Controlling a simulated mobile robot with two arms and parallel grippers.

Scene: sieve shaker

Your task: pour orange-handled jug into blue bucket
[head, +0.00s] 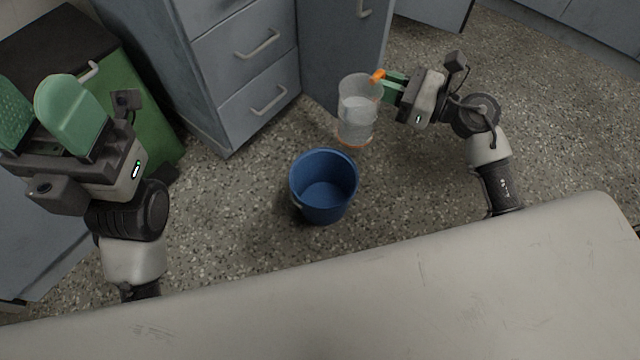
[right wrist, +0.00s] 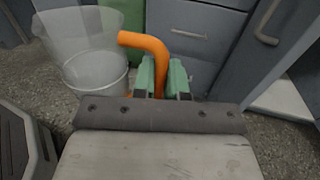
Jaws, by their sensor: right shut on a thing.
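The clear jug (head: 357,112) with an orange handle (head: 377,75) is held up in the air, close to upright, above and slightly behind the blue bucket in the head view. My right gripper (head: 386,88) is shut on the orange handle. The right wrist view shows the jug (right wrist: 85,50) at upper left and the handle (right wrist: 150,48) between the green fingers (right wrist: 162,80). Something pale shows inside the jug. The blue bucket (head: 323,188) stands upright on the floor and looks empty. My left gripper (head: 40,110) is at far left, its green fingers apart and empty.
Grey drawer cabinets (head: 245,60) stand behind the bucket. A green bin (head: 150,125) with a dark lid is at the left, behind my left arm. A pale surface (head: 400,300) fills the front edge. Speckled floor (head: 430,170) is clear around the bucket.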

